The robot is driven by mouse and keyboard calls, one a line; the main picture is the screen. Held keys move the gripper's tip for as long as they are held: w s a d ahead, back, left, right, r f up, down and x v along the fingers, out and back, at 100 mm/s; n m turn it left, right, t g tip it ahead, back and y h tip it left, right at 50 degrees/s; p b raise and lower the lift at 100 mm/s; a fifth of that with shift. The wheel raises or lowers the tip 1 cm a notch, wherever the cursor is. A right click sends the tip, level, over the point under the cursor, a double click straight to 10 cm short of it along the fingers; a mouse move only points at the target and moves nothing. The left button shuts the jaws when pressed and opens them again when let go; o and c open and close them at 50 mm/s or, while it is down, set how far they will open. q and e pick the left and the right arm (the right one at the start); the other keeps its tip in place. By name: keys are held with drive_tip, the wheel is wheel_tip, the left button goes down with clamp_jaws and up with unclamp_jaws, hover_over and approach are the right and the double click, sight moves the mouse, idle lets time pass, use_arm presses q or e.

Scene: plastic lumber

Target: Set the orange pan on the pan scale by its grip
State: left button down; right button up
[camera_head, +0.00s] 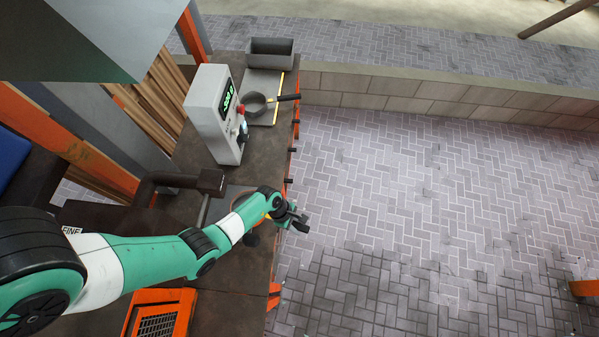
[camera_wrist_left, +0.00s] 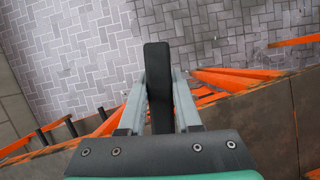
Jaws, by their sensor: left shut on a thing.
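My left gripper (camera_head: 293,218) is at the right edge of the workbench, shut on a dark grip. In the left wrist view the black grip (camera_wrist_left: 158,85) stands between the two grey fingers. The body of the orange pan is not clearly visible; a thin orange-yellow sliver (camera_head: 268,216) shows by my wrist, and my arm covers the rest. A grey scale housing (camera_head: 213,112) with a green lit display and a red knob stands farther back on the bench. A dark grey pan (camera_head: 254,104) with a black handle sits just right of the housing. My right gripper is not in view.
A grey open bin (camera_head: 270,52) stands at the bench's far end. A dark pipe-like arm (camera_head: 180,181) juts over the bench left of my wrist. An orange grated box (camera_head: 160,314) is near the front.

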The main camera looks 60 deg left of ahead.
sight(270, 217)
use_arm(q)
drive_tip(key=s+a, duration=0.2)
drive_tip(key=s+a+f+b, duration=0.1)
drive_tip(key=a, duration=0.2)
drive_tip(key=s+a+f+b, duration=0.1)
drive_tip(key=s+a, duration=0.1)
drive_tip(key=shift+s+a, duration=0.2)
drive_tip(key=shift+s, duration=0.1)
drive_tip(key=shift+s+f+b, duration=0.1)
drive_tip(key=shift+f+b, duration=0.3)
drive_tip(key=shift+f, duration=0.15)
drive_tip(key=shift+f+b, duration=0.6)
drive_tip(key=shift+f, duration=0.1)
drive_tip(key=c, duration=0.5)
unclamp_jaws()
drive_tip(key=shift+r, duration=0.1)
